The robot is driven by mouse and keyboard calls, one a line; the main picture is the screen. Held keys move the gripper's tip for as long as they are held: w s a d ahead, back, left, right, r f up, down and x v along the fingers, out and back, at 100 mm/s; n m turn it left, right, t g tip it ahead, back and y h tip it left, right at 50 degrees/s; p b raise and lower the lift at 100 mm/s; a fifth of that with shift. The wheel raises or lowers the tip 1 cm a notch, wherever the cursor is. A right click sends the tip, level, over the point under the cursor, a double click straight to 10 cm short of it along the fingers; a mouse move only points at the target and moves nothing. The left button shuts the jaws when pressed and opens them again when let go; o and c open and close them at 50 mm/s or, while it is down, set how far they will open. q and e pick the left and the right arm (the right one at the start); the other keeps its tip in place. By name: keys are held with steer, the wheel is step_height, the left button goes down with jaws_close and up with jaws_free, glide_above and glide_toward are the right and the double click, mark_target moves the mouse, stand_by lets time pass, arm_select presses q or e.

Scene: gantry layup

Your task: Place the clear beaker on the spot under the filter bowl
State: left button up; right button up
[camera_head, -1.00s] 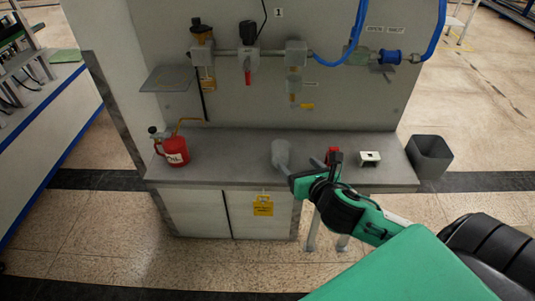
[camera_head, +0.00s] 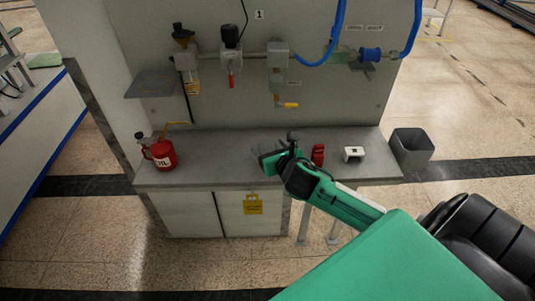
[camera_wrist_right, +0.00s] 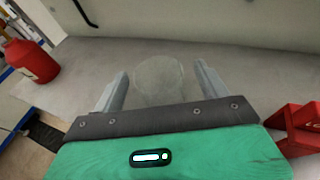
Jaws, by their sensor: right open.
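The clear beaker (camera_wrist_right: 160,76) shows in the right wrist view as a faint, see-through round shape on the grey bench top. My right gripper (camera_wrist_right: 161,84) is open, with one finger on each side of the beaker and a small gap to each. In the head view, the right gripper (camera_head: 262,153) is low over the middle of the bench, and the beaker is hard to make out there. A filter unit with a greyish bowl (camera_head: 277,78) and a yellow drain fitting (camera_head: 291,105) hangs on the panel above the bench. My left gripper is out of view.
A red oil can (camera_head: 161,154) stands at the left on the bench (camera_head: 215,165). A red object (camera_head: 318,153) and a white block (camera_head: 353,153) stand right of the gripper. A small shelf (camera_head: 152,84) juts from the panel. A grey bin (camera_head: 411,148) stands beside the bench.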

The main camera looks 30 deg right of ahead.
mark_target(264, 142)
steer(key=shift+p+x, duration=0.3)
steer(key=shift+x, duration=1.5)
steer(key=shift+r, duration=0.1)
steer(key=c, duration=1.2)
steer(key=shift+o, duration=0.2)
steer(key=shift+a+r, duration=0.1)
